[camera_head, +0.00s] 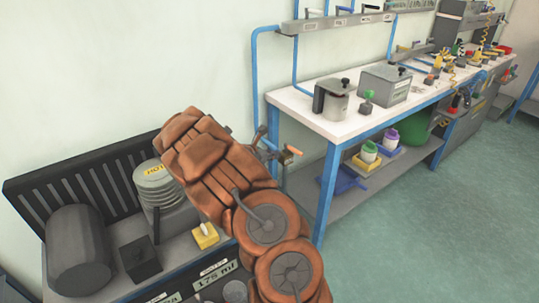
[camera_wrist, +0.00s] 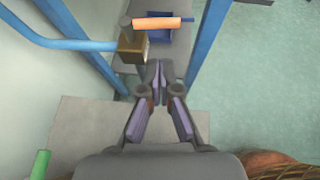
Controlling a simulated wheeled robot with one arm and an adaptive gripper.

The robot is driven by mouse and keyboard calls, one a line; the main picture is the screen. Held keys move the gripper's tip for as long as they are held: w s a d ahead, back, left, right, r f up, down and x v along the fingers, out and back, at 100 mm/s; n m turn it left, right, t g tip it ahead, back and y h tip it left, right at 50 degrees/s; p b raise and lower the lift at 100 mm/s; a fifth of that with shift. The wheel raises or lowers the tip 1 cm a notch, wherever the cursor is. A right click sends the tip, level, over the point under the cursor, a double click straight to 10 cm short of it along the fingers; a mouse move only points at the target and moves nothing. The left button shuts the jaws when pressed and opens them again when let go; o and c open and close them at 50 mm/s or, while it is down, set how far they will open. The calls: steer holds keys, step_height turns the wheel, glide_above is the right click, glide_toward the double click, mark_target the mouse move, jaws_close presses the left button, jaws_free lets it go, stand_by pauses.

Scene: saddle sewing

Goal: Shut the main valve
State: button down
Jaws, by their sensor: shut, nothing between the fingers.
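A valve with an orange lever (camera_wrist: 157,23) on a brass-coloured block (camera_wrist: 132,47) sits at the end of a blue pipe (camera_wrist: 75,44) in the wrist view. The lever points right, roughly level in that picture. Its orange end (camera_head: 293,150) also shows in the head view beside the near table leg; the valve body is mostly hidden there behind my gripper. My gripper (camera_wrist: 156,70) is shut and empty. Its fingertips are just below and right of the block in the wrist view, apart from the lever as far as I can tell.
The white workbench (camera_head: 305,108) with blue legs stands right of the valve, carrying a metal pot (camera_head: 333,98) and a grey box (camera_head: 386,84). Small levers line a wall rail (camera_head: 337,22). Floor (camera_head: 400,240) at right is clear.

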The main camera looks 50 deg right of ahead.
mark_target(295, 152)
steer(key=r+x, duration=0.1)
steer(key=x, duration=0.8)
steer(key=shift+d+p, duration=0.35)
steer(key=shift+p, duration=0.05)
steer(key=shift+s+d+b, duration=0.1)
steer(key=shift+b, duration=0.35)
steer(key=shift+n+t, duration=0.4)
steer(key=shift+t, duration=0.1)
